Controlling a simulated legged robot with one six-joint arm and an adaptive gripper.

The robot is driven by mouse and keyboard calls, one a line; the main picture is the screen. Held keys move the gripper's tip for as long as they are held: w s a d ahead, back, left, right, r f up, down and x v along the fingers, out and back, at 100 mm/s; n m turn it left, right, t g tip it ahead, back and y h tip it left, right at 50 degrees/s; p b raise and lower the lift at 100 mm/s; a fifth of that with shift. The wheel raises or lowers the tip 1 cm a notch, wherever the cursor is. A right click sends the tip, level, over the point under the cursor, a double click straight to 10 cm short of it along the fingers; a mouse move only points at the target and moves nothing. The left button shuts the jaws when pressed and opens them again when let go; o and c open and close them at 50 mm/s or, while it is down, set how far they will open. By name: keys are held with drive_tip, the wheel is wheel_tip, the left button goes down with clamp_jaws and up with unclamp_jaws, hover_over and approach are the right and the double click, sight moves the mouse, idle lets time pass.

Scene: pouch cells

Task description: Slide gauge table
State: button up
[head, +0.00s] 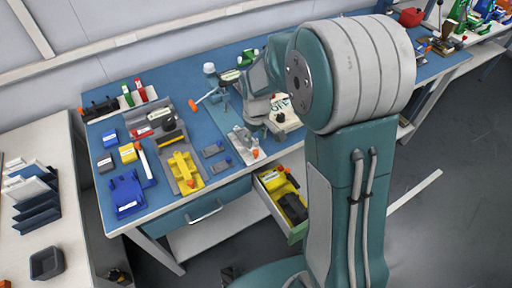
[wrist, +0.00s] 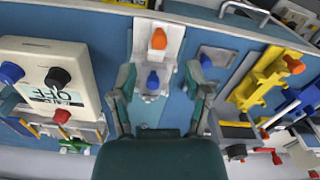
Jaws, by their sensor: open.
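A pale grey slide fixture with an orange knob and a blue knob lies near the front edge of the blue bench, and I take it as the gauge table (head: 247,143); no label confirms this. In the wrist view this gauge table (wrist: 143,45) is ahead of the palm, its blue knob (wrist: 153,80) between the fingers and its orange knob (wrist: 158,39) farther up the picture. My gripper (wrist: 159,78) is open, one finger on each side, with no clear contact. In the head view my gripper (head: 262,128) is low over the bench, its fingertips partly hidden.
A white box reading OFF (wrist: 45,75) stands left of my gripper in the wrist view. A yellow fixture (wrist: 262,82) stands to the right. In the head view an open drawer (head: 297,236) juts out below the bench edge. Small blue and yellow blocks crowd the bench's left side.

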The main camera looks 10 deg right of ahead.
wheel_tip(320, 180, up, 6)
drive_tip(key=shift+f, duration=0.1)
idle(0.5)
drive_tip(key=s+d+r+m+t, duration=0.1)
drive_tip(key=s+r+m+t, duration=0.1)
drive_tip(key=s+r, duration=0.4)
drive_tip(key=s+d+r+m+t, duration=0.1)
drive_tip(key=s+r+m+t, duration=0.2)
drive_tip(key=s+r, duration=0.4)
drive_tip(key=s, duration=0.8)
drive_tip(key=shift+m+t, duration=0.3)
drive_tip(key=shift+m, duration=0.1)
